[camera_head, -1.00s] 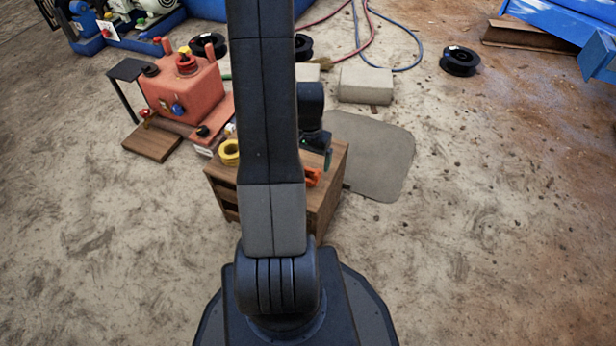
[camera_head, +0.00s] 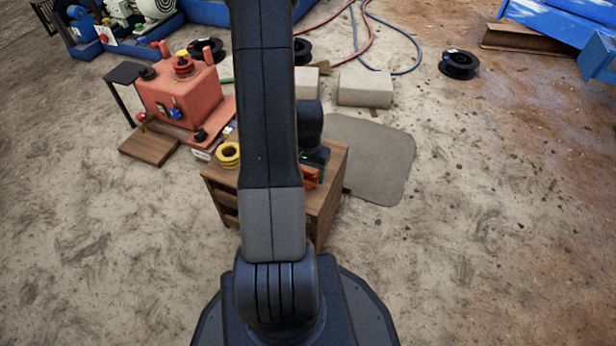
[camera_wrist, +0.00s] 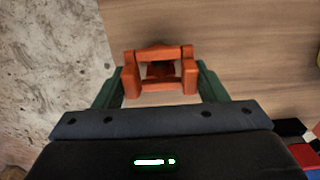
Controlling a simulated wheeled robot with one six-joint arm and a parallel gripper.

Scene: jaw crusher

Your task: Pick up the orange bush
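The orange bush (camera_wrist: 160,72) is a blocky orange piece with an open middle and two side cheeks. It is on the wooden top of a small cabinet (camera_head: 325,205). In the wrist view it sits between the two green fingers of my gripper (camera_wrist: 160,80), one finger close beside each side. The fingers are spread about as wide as the bush, and I see no clear grip on it. In the head view only a sliver of orange (camera_head: 311,177) shows, the rest hidden behind my arm and gripper.
A yellow ring (camera_head: 228,155) lies on the cabinet's left side. A red tank unit (camera_head: 182,98) stands beyond it at left. Red, blue and black items (camera_wrist: 303,152) lie right of my gripper in the wrist view. A concrete block (camera_head: 365,88) and flat mat (camera_head: 385,165) are on the ground.

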